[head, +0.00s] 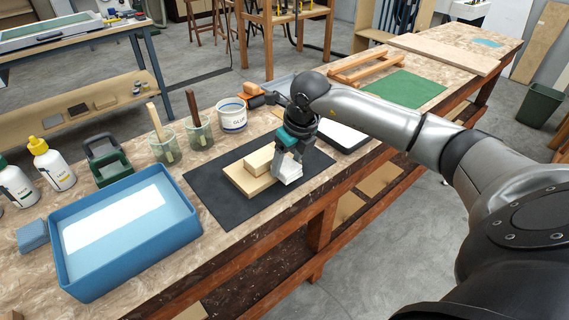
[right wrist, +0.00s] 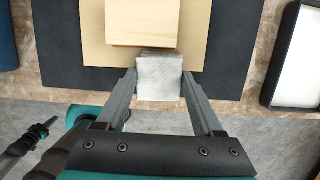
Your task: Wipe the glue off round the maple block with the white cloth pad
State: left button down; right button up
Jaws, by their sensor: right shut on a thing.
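The maple block (head: 259,160) is a small pale wood block lying on a wider pale board (head: 240,181). Both rest on a dark mat (head: 213,190). In the right wrist view the block (right wrist: 140,24) and the board (right wrist: 95,45) show at the top. My right gripper (head: 289,163) is shut on the white cloth pad (head: 289,175), at the right end of the board. In the right wrist view the pad (right wrist: 160,80) sits between the two fingers, close to the block's near edge. Whether it touches the block is unclear. I cannot make out any glue.
A blue tray (head: 72,272) stands at the left front, with a blue sponge (head: 32,235) beside it. Cups with brushes (head: 165,150) and a glue tub (head: 232,115) stand behind the mat. A dark-edged white pad-like tray (head: 343,137) lies right of it.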

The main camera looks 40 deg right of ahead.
jog(key=shift+s+a+f+p, duration=0.1)
jog(key=shift+s+a+p, duration=0.15)
jog(key=shift+a, duration=0.6)
jog(key=shift+a, duration=0.15)
jog(key=shift+a+p, duration=0.35)
jog(key=shift+a, duration=0.35)
jog(key=shift+a, duration=0.75)
jog(key=shift+s, duration=0.1)
